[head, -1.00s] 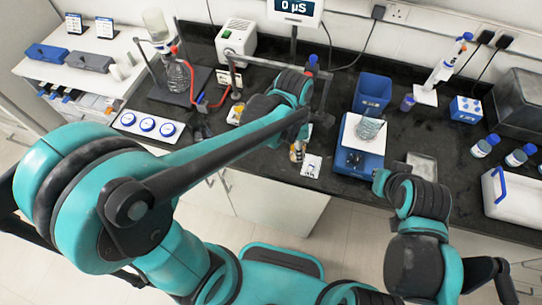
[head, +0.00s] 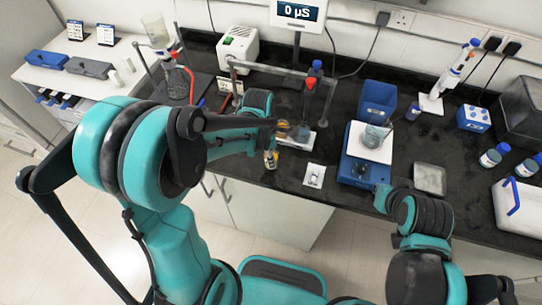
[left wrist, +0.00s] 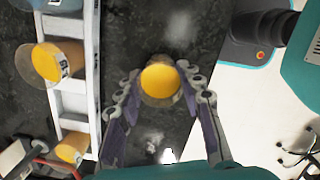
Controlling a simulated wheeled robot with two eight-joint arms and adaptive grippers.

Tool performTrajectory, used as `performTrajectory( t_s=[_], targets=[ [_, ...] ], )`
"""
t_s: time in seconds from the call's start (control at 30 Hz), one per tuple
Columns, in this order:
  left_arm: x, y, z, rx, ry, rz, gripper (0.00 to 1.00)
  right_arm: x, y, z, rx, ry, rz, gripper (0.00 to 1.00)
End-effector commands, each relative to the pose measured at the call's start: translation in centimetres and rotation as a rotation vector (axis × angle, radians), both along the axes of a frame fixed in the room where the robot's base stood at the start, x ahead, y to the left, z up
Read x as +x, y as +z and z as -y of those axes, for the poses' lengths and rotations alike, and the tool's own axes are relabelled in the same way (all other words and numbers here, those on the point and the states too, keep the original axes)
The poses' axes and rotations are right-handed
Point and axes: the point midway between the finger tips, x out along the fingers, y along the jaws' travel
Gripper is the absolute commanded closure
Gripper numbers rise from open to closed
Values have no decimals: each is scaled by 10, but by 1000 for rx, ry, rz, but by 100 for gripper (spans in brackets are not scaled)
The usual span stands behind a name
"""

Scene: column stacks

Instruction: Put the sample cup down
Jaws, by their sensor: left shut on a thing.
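The sample cup (left wrist: 160,82), a clear cup with orange-yellow contents, is between the two fingers of my left gripper (left wrist: 163,94), which is shut on it. My left arm hides part of the hand in the head view. My right arm is folded at the lower right, and its gripper does not show.
A white rack (left wrist: 90,85) with similar yellow cups stands beside the held cup. A white card (head: 314,175) lies right of it, then a blue balance (head: 363,170) bearing a beaker (head: 374,137). A metal tray (head: 429,179) lies farther right.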

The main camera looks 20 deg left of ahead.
Motion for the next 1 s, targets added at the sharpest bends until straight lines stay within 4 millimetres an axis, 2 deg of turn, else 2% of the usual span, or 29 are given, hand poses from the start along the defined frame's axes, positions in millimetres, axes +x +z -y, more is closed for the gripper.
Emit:
performTrajectory(
  t_s=[0.27, 0.3, 0.33, 0.37, 0.73, 0.87, 1.0],
  targets=[
    [0, -4, 0, 0, 0, 0, 92, 0, -4, 0, 0, 0, 0, 100],
    [0, -3, 0, 0, 0, 0, 52, 0, -3, 0, 0, 0, 0, 100],
    [0, -2, 0, 0, 0, 0, 44, 0, -2, 0, 0, 0, 0, 100],
    [0, -2, 0, 0, 0, 0, 42, 0, -2, 0, 0, 0, 0, 100],
    [0, 3, 0, 0, 0, 0, 42, 0, 3, 0, 0, 0, 0, 100],
    [-1, 23, -2, 0, 1, 0, 42, 0, 9, 0, 0, 0, 0, 100],
    [-2, 55, -6, 0, 2, 0, 42, 0, 20, 0, 0, 0, 0, 100]
  ],
)
